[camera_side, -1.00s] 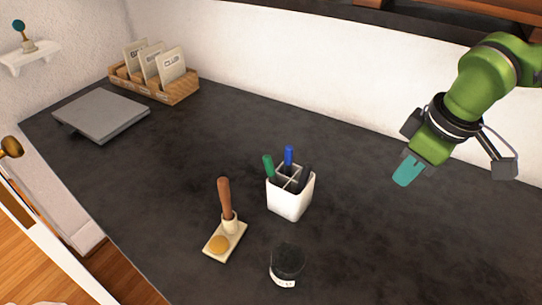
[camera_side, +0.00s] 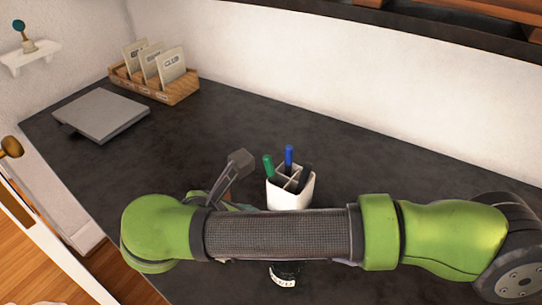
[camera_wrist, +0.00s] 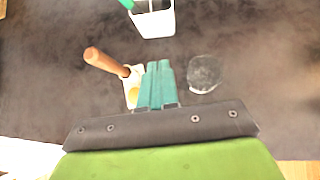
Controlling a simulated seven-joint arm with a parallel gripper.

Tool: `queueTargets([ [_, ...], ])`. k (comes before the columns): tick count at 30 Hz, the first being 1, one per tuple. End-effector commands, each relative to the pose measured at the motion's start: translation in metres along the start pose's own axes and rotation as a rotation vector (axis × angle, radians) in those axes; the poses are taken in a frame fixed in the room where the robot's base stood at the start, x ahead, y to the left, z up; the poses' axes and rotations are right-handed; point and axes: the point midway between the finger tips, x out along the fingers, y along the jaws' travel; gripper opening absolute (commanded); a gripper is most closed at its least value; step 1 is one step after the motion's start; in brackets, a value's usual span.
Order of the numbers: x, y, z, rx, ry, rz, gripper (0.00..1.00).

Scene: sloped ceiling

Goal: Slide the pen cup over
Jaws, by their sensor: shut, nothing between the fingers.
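The white pen cup (camera_side: 290,190) stands upright on the dark desk, holding a green, a blue and a dark pen. My arm hides its lower part in the side view. It also shows at the top of the wrist view (camera_wrist: 154,22), cut off by the edge. My gripper (camera_wrist: 160,70) is shut and empty, its teal fingers together, apart from the cup on the near side in the wrist view. In the side view my gripper is mostly hidden behind my arm.
In the wrist view, a wooden-handled stamp on a pale base (camera_wrist: 108,63) lies left of my fingers, and a dark round jar (camera_wrist: 204,74) right of them. A grey laptop-like slab (camera_side: 101,115) and a wooden card holder (camera_side: 155,80) stand at the far left. The desk behind the cup is clear.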

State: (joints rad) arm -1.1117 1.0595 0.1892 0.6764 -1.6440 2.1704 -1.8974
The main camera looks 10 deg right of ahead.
Motion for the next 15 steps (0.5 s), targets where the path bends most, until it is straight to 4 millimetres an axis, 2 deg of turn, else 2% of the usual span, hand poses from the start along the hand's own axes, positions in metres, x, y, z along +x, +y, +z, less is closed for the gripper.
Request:
queueTargets([
  [4,0.007,0.000,0.001,-0.027,-0.002,-0.002,0.00],
  [8,0.022,-0.001,0.001,-0.027,-0.002,-0.004,0.00],
  [15,0.076,-0.001,0.001,-0.024,0.002,-0.008,0.00],
])
